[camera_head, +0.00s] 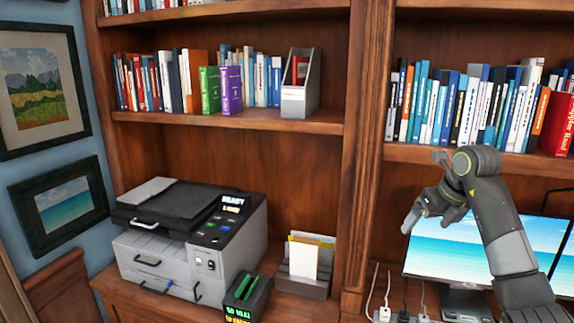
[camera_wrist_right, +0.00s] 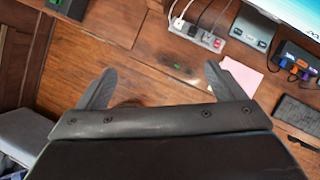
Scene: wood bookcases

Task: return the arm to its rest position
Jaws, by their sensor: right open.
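My right arm (camera_head: 492,210) comes in from the lower right in the head view, bent, in front of the monitor (camera_head: 455,250) and below the right bookcase's shelf. My right gripper (camera_head: 420,210) hangs at its end, left of the bend, over the monitor's upper left part. In the wrist view the two dark fingers of the right gripper (camera_wrist_right: 160,85) are spread wide with nothing between them. Below them is bare brown wood. My left gripper is in neither view.
A grey printer (camera_head: 175,255) and a letter holder (camera_head: 305,268) stand on the left desk. A white power strip (camera_wrist_right: 198,35) with plugs, a pink paper (camera_wrist_right: 235,77) and a dark keyboard (camera_wrist_right: 296,118) lie below. Shelves of books (camera_head: 465,105) are behind the arm.

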